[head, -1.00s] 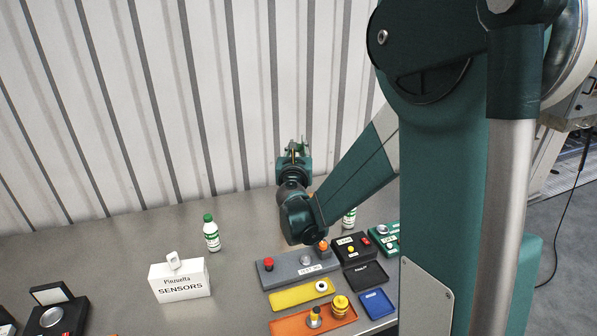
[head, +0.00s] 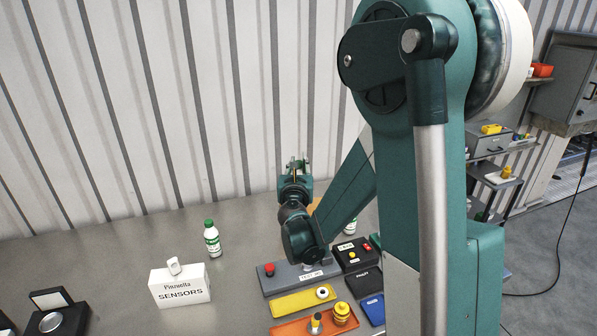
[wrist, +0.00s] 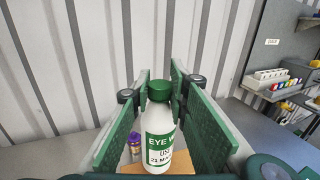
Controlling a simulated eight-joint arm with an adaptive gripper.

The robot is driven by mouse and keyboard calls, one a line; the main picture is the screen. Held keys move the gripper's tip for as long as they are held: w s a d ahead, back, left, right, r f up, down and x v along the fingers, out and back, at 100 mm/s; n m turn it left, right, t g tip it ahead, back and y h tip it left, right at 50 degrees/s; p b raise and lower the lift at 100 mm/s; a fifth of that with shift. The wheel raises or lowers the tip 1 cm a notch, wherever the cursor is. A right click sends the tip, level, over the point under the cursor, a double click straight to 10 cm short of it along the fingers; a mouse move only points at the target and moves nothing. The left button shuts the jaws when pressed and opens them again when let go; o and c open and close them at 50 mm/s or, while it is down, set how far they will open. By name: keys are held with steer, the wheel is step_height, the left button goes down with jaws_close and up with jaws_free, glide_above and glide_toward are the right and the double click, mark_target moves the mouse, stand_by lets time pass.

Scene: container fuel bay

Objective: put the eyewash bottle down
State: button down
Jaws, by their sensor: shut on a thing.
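The eyewash bottle (wrist: 160,130), white with a green cap and a green and white label, stands upright between the finger pads in the wrist view. My gripper (wrist: 160,88) is shut on it. In the head view my gripper (head: 293,165) is near the corrugated wall, above the back of the grey bench, and the held bottle cannot be made out there. A tan surface (wrist: 150,169) shows below the bottle in the wrist view; whether the bottle touches it cannot be told.
Another green-capped bottle (head: 212,240) stands on the bench (head: 120,257), with a "SENSORS" box (head: 180,288) in front. A grey button panel (head: 285,281), yellow tray (head: 295,303) and orange tray (head: 290,327) lie below my arm. A purple-and-yellow item (wrist: 134,146) is left of the held bottle.

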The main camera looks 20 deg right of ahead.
mark_target(298, 171)
steer(key=shift+f, duration=1.65)
steer(key=c, duration=2.2)
jaws_free()
steer(key=shift+c, duration=0.2)
steer(key=shift+s+r, duration=0.1)
steer(key=shift+r, duration=0.1)
steer(key=v, duration=1.1)
steer(key=shift+s+a+b, duration=0.2)
steer(key=shift+s+b, duration=0.15)
